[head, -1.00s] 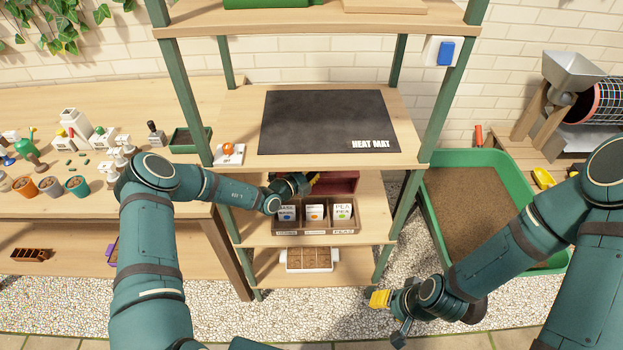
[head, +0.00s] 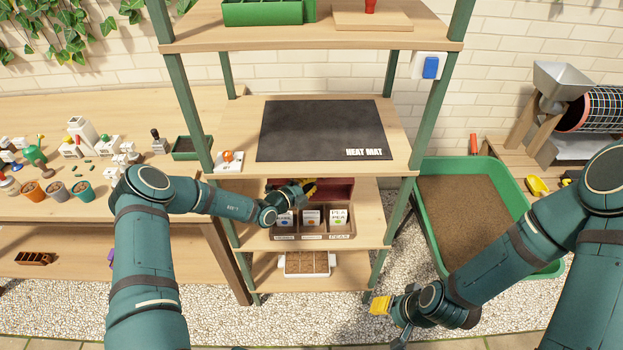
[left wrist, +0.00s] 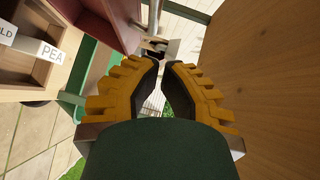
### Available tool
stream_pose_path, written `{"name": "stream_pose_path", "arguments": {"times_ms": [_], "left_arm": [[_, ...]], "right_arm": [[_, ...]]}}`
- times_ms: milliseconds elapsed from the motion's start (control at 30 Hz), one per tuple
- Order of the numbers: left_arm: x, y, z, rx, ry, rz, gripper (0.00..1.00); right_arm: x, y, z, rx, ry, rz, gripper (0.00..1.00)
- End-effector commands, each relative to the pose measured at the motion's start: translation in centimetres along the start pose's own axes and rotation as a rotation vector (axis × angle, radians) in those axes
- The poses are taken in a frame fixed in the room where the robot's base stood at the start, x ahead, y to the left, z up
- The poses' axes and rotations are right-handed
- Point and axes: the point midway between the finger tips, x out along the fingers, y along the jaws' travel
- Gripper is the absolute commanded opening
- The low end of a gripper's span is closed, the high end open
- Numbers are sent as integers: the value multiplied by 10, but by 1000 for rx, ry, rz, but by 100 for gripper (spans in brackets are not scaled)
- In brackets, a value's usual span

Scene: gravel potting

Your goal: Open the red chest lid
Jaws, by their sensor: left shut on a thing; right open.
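The red chest (head: 335,190) stands on the shelf below the heat mat, behind a wooden seed box (head: 313,236). Its red side also shows at the upper left of the left wrist view (left wrist: 103,52). My left gripper (head: 308,187) reaches in from the left and hides part of the chest front. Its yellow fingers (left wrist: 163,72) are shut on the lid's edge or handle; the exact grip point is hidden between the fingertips. I cannot tell how far the lid is raised. My right gripper (head: 391,312) is open and empty, low in front of the shelf.
The shelf with the heat mat (head: 325,128) lies close above the chest. Seed packets stand in the box in front. A small white tray (head: 307,265) sits on the shelf below. A green soil tub (head: 520,203) stands at the right. Green posts flank the shelves.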

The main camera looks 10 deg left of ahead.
Motion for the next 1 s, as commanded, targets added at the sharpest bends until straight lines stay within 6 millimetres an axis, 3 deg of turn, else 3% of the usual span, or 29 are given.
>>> {"name": "stream_pose_path", "arguments": {"times_ms": [100, 400, 600, 800, 900, 1000], "left_arm": [[-31, -5, 3, -1, -5, 2, 0], [-84, -12, 2, 1, -3, 1, 0], [-97, -12, 2, 0, -3, 1, 0], [-98, -12, 0, 6, 3, 3, 0], [-96, -10, -17, 62, 61, 27, 0], [-96, 0, -58, 219, 209, 84, 0]], "right_arm": [[-5, -2, -2, 2, 5, 1, 47], [-11, -4, -6, 3, 12, 1, 47], [-12, -4, -6, 4, 14, 1, 47], [-12, -4, -6, 4, 14, 1, 47], [-12, -4, -6, 4, 14, 1, 47], [-12, -4, -6, 3, 14, 1, 47]]}}
